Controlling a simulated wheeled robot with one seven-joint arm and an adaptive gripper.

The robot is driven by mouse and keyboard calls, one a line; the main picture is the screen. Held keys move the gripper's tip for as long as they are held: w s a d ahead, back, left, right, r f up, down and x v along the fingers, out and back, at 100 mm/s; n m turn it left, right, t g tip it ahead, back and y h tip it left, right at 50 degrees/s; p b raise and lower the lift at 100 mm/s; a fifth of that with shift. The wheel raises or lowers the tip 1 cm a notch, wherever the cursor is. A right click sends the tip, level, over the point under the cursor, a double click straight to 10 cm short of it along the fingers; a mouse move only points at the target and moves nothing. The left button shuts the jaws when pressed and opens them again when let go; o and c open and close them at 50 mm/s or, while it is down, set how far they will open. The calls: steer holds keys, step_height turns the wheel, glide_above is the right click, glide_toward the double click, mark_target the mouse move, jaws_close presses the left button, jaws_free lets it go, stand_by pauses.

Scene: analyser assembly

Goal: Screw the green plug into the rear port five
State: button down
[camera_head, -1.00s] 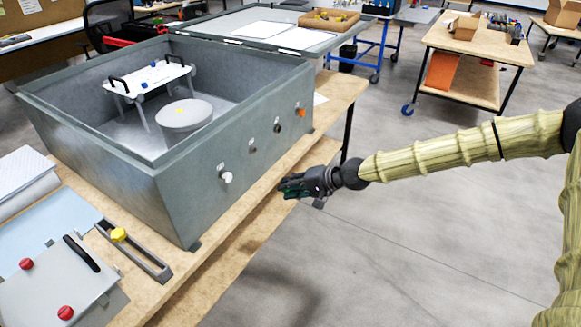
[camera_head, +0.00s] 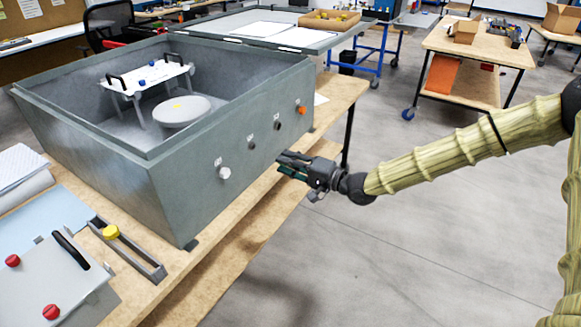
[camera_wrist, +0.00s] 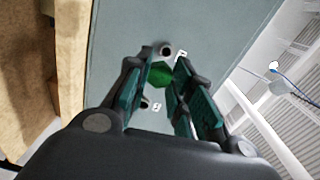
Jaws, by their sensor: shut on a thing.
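The large grey open box (camera_head: 190,190) stands on a wooden bench, with a row of ports along its facing wall. My gripper (camera_head: 282,162) is beside that wall, below the dark ports. In the wrist view my gripper (camera_wrist: 158,70) is shut on the green plug (camera_wrist: 161,76), whose hexagonal end shows between the fingertips. One dark port (camera_wrist: 166,50) shows just beyond the plug, and another round fitting (camera_wrist: 146,103) shows below it, partly behind a finger. The port numbers are too small to read. I cannot tell whether the plug touches the wall.
On the wall are a white plug (camera_head: 224,173), two dark ports (camera_head: 251,145) (camera_head: 277,125) and an orange plug (camera_head: 300,109). A grey panel with red knobs (camera_head: 85,290) and a yellow-knobbed bracket (camera_head: 140,254) lie at left.

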steer(key=w+a+n+b, duration=0.2)
steer(key=a+n+b, duration=0.1)
steer(key=n+b, duration=0.5)
steer(key=w+a+n+b, duration=0.2)
steer(key=n+b, duration=0.6)
steer(key=n, duration=0.6)
steer(key=shift+w+a+r+n, duration=0.3)
steer(key=shift+a+r+n, duration=0.05)
steer(key=shift+a+n, duration=0.05)
stand_by(0.8)
stand_by(0.4)
steer(key=shift+w+a, duration=0.45)
steer(key=shift+a, duration=0.15)
stand_by(2.5)
